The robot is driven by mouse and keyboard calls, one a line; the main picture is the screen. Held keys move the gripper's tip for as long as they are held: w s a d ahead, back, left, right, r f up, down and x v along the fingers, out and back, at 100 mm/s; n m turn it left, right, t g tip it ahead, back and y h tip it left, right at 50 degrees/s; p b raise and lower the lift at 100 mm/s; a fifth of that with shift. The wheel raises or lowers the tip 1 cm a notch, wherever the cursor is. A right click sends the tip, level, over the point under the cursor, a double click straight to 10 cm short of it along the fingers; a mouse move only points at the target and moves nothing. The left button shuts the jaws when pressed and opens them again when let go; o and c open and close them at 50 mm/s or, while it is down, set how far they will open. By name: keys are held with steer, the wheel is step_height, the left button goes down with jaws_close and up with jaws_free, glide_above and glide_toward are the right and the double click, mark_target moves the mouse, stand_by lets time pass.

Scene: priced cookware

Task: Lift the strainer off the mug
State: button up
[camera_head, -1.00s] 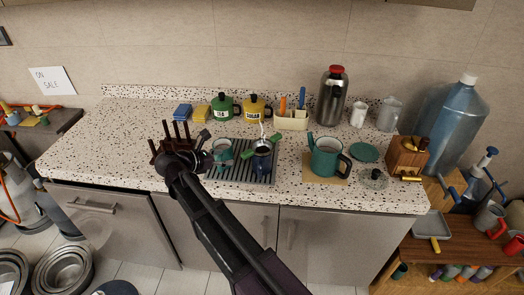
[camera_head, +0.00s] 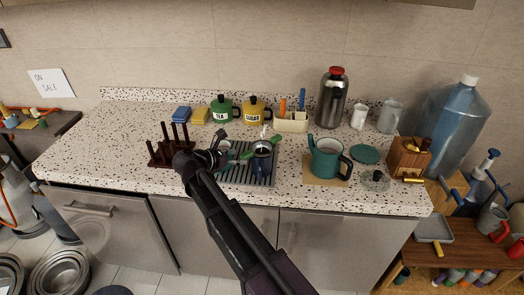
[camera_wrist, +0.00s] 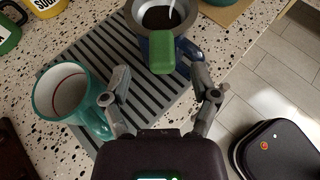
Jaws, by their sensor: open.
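The strainer (camera_head: 262,147), a round metal bowl with dark contents, sits on top of the dark blue mug (camera_head: 261,166). Its green handle (camera_head: 247,155) points left toward my gripper (camera_head: 222,147). In the wrist view the strainer bowl (camera_wrist: 158,18) is at the top, and its handle (camera_wrist: 174,54) points down toward the gap between my fingers (camera_wrist: 163,85). My gripper is open and empty. The blue mug (camera_wrist: 160,47) is mostly hidden under the strainer and handle in this view.
A teal mug (camera_wrist: 62,92) with a white inside stands close left of my fingers on the grey ribbed drain mat (camera_wrist: 120,45). A dark peg rack (camera_head: 165,153) stands left. A teal pot (camera_head: 327,160) is to the right. Tea and sugar pots (camera_head: 257,109) stand behind.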

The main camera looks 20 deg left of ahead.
mark_target(262, 149)
steer(key=shift+b+x, duration=0.65)
steer(key=shift+x, duration=1.4)
steer(key=shift+s, duration=0.1)
jaws_close()
